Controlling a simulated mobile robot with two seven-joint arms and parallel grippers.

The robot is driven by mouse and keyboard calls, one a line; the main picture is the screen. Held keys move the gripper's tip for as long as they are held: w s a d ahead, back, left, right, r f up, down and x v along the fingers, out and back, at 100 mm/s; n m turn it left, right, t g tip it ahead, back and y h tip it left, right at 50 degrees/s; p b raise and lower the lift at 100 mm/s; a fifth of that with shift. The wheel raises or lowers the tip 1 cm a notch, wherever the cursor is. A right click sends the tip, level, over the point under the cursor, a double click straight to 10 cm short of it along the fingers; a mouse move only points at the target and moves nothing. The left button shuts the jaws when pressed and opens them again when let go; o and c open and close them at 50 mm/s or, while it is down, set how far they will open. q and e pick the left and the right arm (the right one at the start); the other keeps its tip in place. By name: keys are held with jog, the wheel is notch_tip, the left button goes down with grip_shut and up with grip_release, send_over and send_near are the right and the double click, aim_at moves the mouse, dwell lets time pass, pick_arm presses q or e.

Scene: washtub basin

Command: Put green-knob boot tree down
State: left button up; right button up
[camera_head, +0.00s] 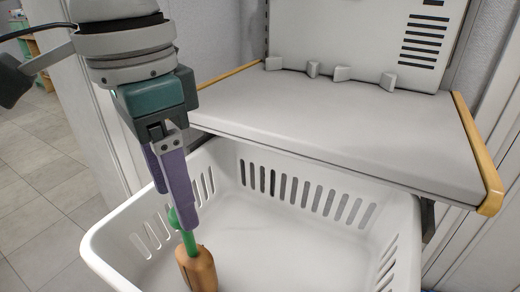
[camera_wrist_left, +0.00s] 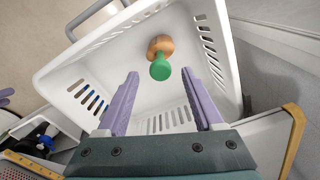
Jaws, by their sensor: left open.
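The green-knob boot tree, a brown wooden body (camera_head: 197,268) with a green stem and knob, stands inside the white slotted washtub basin (camera_head: 290,250). It appears upright in the head view, near the basin's left side. In the left wrist view the green knob (camera_wrist_left: 160,71) faces the camera, with part of the brown body (camera_wrist_left: 159,45) behind it. My left gripper (camera_head: 183,222), with purple fingers, points down over the knob in the head view and partly hides it. In the left wrist view its fingers (camera_wrist_left: 162,78) are spread apart, with a gap on each side of the knob.
A grey shelf (camera_head: 330,115) with wooden side strips (camera_head: 475,150) overhangs the back of the basin. Several small grey blocks (camera_head: 343,74) line its rear edge. The basin floor right of the boot tree is clear. Tiled floor (camera_head: 38,200) lies at left.

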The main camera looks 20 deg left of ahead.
pick_arm(q)
notch_tip(320, 180, up, 6)
jog(key=shift+f+p, duration=0.2)
jog(key=shift+p, duration=0.5)
